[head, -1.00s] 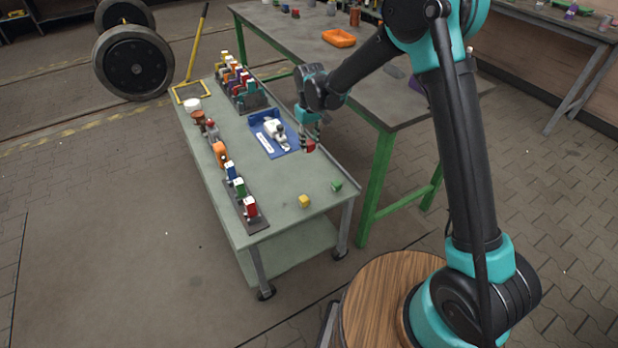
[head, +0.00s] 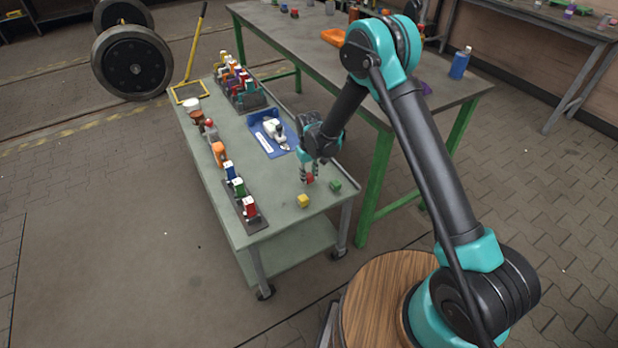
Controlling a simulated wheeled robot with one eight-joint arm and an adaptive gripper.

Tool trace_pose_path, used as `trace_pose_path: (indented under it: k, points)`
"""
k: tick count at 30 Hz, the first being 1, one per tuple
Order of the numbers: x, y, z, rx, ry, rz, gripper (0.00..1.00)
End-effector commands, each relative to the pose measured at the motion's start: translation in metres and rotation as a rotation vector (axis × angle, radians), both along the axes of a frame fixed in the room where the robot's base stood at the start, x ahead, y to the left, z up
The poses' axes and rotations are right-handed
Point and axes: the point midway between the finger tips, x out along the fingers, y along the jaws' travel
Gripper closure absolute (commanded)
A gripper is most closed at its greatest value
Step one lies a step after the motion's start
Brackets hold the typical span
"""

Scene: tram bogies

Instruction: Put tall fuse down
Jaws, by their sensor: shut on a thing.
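My gripper (head: 308,174) is shut on a small red piece, the tall fuse (head: 310,179), and points down over the front right part of the grey-green cart top (head: 275,190). The fuse is mostly covered by the fingers, so its full height is hidden. It is low over the cart top; I cannot tell whether it touches.
A dark rack (head: 254,224) with blue, green and red white-topped pieces stands along the cart's left edge. A blue tray (head: 263,118) lies behind my gripper. Another filled rack (head: 248,101) stands at the far end. A green-legged table (head: 385,160) is close on the right.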

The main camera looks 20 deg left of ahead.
Motion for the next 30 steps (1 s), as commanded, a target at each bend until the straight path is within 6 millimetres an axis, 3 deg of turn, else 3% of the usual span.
trace_pose_path:
  k: [12, 13, 18, 30]
  points:
    - [-0.0001, -0.0002, -0.0100, 0.000, 0.000, 0.000, 1.00]
    - [-0.0001, -0.0002, -0.0098, 0.000, 0.000, 0.000, 0.70]
    - [-0.0001, -0.0002, -0.0095, 0.000, 0.000, 0.000, 0.51]
    - [0.0000, 0.0000, -0.0009, 0.000, 0.000, 0.000, 0.51]
